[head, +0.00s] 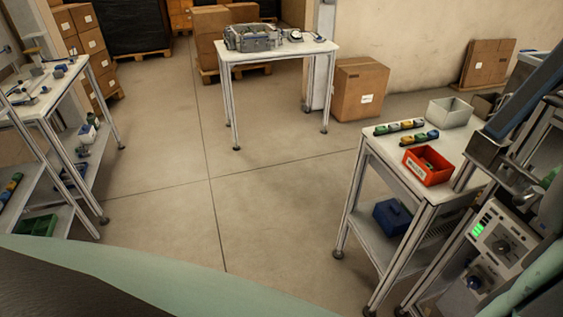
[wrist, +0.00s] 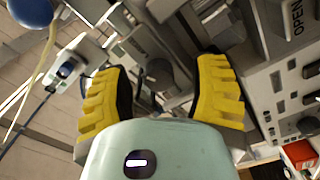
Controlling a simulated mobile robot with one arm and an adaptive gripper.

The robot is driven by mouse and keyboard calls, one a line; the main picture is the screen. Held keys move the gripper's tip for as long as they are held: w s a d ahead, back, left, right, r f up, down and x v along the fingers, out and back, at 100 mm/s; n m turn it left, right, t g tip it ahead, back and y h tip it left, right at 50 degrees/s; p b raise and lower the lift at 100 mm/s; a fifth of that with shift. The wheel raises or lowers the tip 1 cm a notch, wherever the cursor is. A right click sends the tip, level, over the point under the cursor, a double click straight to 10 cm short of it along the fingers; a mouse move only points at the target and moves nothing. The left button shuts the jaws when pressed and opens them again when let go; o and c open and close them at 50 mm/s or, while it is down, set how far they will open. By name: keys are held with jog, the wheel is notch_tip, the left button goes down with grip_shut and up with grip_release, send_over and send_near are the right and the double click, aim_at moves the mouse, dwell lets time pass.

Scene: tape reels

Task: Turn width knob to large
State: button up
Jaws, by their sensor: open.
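My gripper (wrist: 162,68) is open in the wrist view, its two yellow ribbed fingers wide apart. A dark rounded part, possibly a knob (wrist: 160,76), lies between and beyond the fingers; I cannot tell whether it is the width knob or where it points. Nothing is clearly gripped. In the head view, a light control panel (head: 492,232) with green lights stands at the lower right. It carries a dark knob (head: 503,247), and another dark knob (head: 474,283) is lower down. Their labels are too small to read. My gripper is not clearly visible there.
In the head view, a cart (head: 385,160) with a red bin (head: 428,166) stands left of the machine. The floor (head: 250,205) in the middle is clear.

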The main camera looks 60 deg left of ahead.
jog(key=s+a+n+p, duration=0.4)
jog(key=s+n+p, duration=0.9)
jog(key=s+n, duration=0.1)
jog(key=shift+s+a+r, duration=0.15)
jog(key=shift+s+r, duration=0.05)
jog(key=shift+s, duration=0.45)
dwell(0.6)
jog(key=shift+o, duration=0.4)
